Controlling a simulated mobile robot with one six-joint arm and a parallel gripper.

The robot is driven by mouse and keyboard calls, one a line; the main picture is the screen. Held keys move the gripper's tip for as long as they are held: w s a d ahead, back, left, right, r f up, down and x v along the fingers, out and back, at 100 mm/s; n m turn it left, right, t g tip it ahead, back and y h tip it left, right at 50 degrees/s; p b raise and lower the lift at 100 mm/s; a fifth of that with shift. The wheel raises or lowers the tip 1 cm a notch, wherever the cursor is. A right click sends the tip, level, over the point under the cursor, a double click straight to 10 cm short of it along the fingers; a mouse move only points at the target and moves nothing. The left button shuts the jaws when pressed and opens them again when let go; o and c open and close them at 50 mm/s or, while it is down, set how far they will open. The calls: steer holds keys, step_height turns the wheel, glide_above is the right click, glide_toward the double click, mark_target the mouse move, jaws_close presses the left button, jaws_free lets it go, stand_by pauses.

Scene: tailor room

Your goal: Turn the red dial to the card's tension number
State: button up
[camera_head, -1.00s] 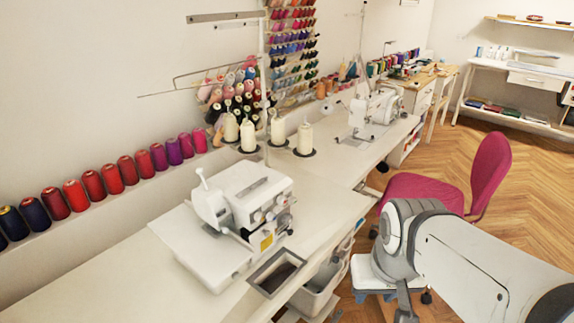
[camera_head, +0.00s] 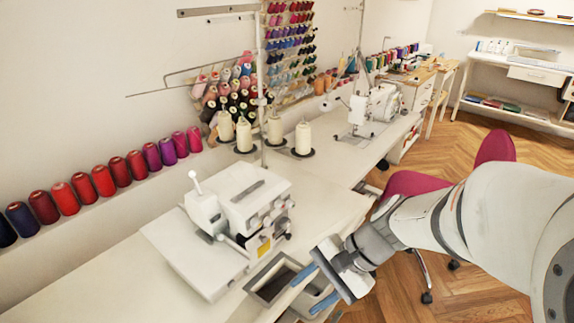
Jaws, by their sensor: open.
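A white overlock machine (camera_head: 240,205) stands on the white table. Several small dials (camera_head: 268,220) sit on its front right face; at this size I cannot tell which one is red, nor read any number. A small yellow patch (camera_head: 263,248) shows low on that face; I cannot tell whether it is the card. My gripper (camera_head: 309,291) has blue fingers, is open and empty, and is to the lower right of the machine, apart from it, near the dark tray at the table's front edge.
A grey-rimmed dark tray (camera_head: 254,291) is at the table edge below the machine. Cream thread cones (camera_head: 303,139) stand behind it. Coloured spools (camera_head: 85,190) line the wall ledge. A magenta chair (camera_head: 494,148) is partly behind my arm. The table left of the machine is clear.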

steer(key=w+a+m+t+y, duration=0.1)
steer(key=w+a+m+y, duration=0.3)
steer(key=w+m, duration=0.15)
steer(key=m+t+y, duration=0.2)
steer(key=m+t, duration=0.9)
steer(key=m, duration=0.4)
glide_toward(283, 206)
steer(key=a, duration=0.1)
steer(key=x, duration=0.8)
steer(key=shift+w+d+p, duration=0.1)
steer(key=shift+w+p, duration=0.25)
steer(key=shift+c, duration=0.2)
jaws_close()
